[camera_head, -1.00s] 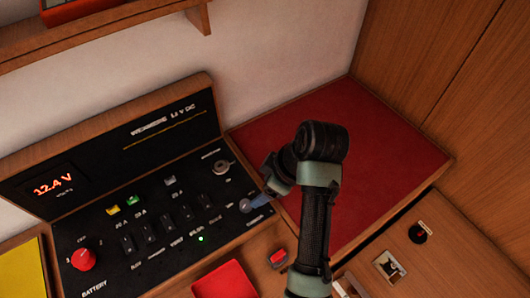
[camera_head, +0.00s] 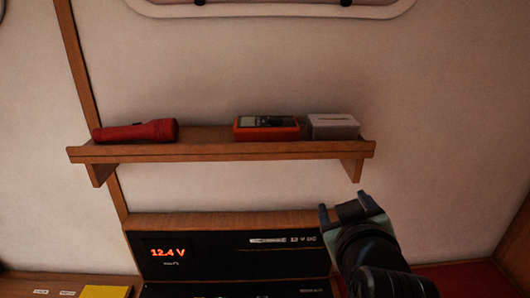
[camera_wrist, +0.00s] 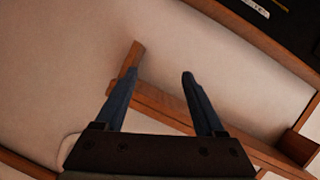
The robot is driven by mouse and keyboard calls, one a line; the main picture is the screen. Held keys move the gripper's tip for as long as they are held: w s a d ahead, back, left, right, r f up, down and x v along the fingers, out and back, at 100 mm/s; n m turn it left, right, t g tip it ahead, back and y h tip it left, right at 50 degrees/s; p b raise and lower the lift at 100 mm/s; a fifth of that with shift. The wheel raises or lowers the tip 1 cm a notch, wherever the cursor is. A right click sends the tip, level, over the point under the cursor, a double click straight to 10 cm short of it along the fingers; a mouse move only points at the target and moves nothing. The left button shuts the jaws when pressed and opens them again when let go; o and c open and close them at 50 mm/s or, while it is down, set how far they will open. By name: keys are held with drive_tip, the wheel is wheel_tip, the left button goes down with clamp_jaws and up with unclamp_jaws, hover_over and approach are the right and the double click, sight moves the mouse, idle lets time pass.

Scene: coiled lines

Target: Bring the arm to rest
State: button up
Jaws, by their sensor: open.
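My gripper (camera_wrist: 160,77) is open in the wrist view, with its two blue fingers apart and nothing between them. Beyond the fingers are the pale wall (camera_wrist: 50,60) and a wooden bracket (camera_wrist: 126,66) with a wooden edge. In the head view my arm rises from the lower right. Its end is in front of the right part of the electrical panel (camera_head: 210,258), below the right end of the shelf. I cannot tell from that view how far it is from the panel.
A wooden shelf (camera_head: 220,150) holds a red flashlight (camera_head: 136,131), an orange meter (camera_head: 267,127) and a pale box (camera_head: 333,125). The panel reads 12.4 V. A yellow item (camera_head: 106,291) lies at lower left, and a red surface (camera_head: 465,278) is at lower right. The wall around the shelf is bare.

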drive_tip(key=s+a+r+m+t, duration=0.15)
drive_tip(key=a+r+t, duration=0.25)
drive_tip(key=r, duration=0.6)
drive_tip(key=s+a+r+t, duration=0.3)
drive_tip(key=a+r, duration=0.1)
drive_tip(key=r, duration=0.5)
drive_tip(key=s+a+r+m+t+y, duration=0.1)
drive_tip(key=s+a+r+t, duration=0.1)
drive_tip(key=s+r, duration=0.3)
drive_tip(key=s+a+r+t+y, duration=0.1)
drive_tip(key=s+a+r+t, duration=0.2)
drive_tip(key=r, duration=0.4)
drive_tip(key=shift+s+m+t, duration=0.35)
drive_tip(key=shift+s+t, duration=0.35)
drive_tip(key=shift+s, duration=0.4)
